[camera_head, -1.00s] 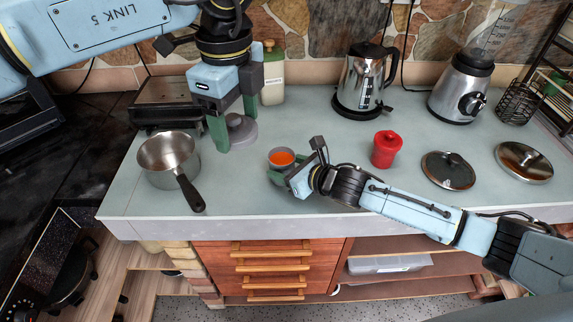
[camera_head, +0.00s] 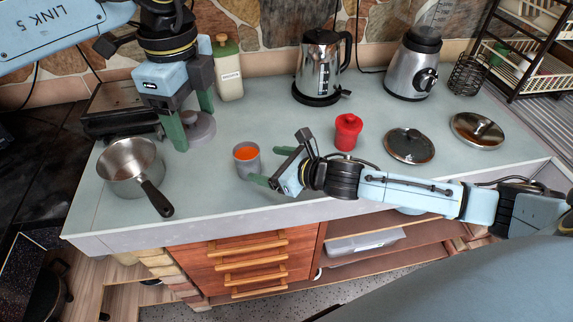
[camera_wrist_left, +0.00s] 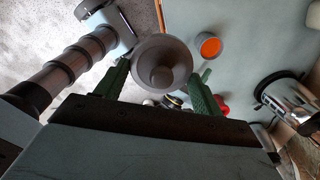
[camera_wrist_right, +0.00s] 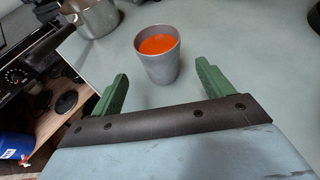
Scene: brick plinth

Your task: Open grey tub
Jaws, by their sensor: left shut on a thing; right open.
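The grey tub (camera_head: 246,163) stands upright and uncovered on the counter, with orange contents showing. It also shows in the right wrist view (camera_wrist_right: 158,66). Its round grey lid with a knob (camera_head: 200,130) is apart from it, to the left and further back. My left gripper (camera_head: 191,118) is shut on the lid, pointing down; the left wrist view shows the lid (camera_wrist_left: 162,62) between the green fingers. I cannot tell whether the lid touches the counter. My right gripper (camera_head: 270,166) is open and empty to the right of the tub, its fingertips just short of it.
A saucepan (camera_head: 128,168) stands at the left with its handle toward the front edge. A red jar (camera_head: 348,132) and two pan lids (camera_head: 409,145) (camera_head: 477,131) lie to the right. A kettle (camera_head: 321,68), a blender (camera_head: 413,70) and a bottle (camera_head: 228,75) stand behind.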

